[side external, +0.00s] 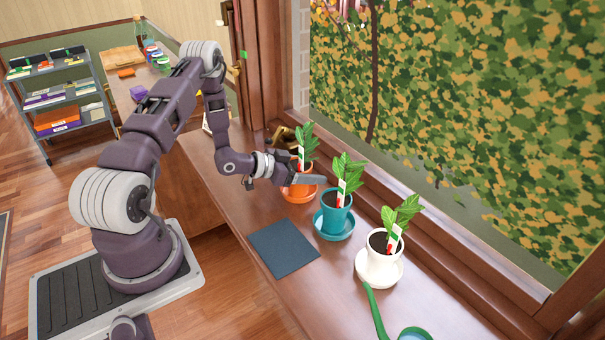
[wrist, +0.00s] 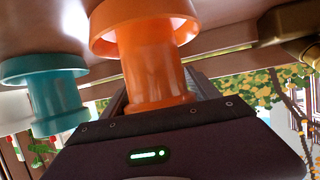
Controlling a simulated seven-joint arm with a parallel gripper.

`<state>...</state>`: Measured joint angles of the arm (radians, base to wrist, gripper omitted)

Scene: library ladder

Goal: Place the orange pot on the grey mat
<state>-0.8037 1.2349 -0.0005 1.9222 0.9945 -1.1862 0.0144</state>
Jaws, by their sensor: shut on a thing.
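The orange pot (side external: 297,192) stands on the wooden counter by the window, with a leafy plant and a striped label in it. My gripper (side external: 299,179) is shut on the pot's upper body, its fingers reaching across from the left. In the upside-down wrist view, the orange pot (wrist: 152,65) sits between my fingers, with its wide saucer (wrist: 105,40) at the top. I cannot tell whether the saucer touches the counter. The dark blue-grey mat (side external: 283,247) lies flat and bare on the counter, nearer the front edge.
A teal pot (side external: 334,216) on a saucer stands close right of the orange pot. A white pot (side external: 379,262) stands beyond it. A green-handled item (side external: 375,312) lies near the bottom. Brass-coloured objects (side external: 283,137) are behind the orange pot. The window frame (side external: 440,240) borders the row.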

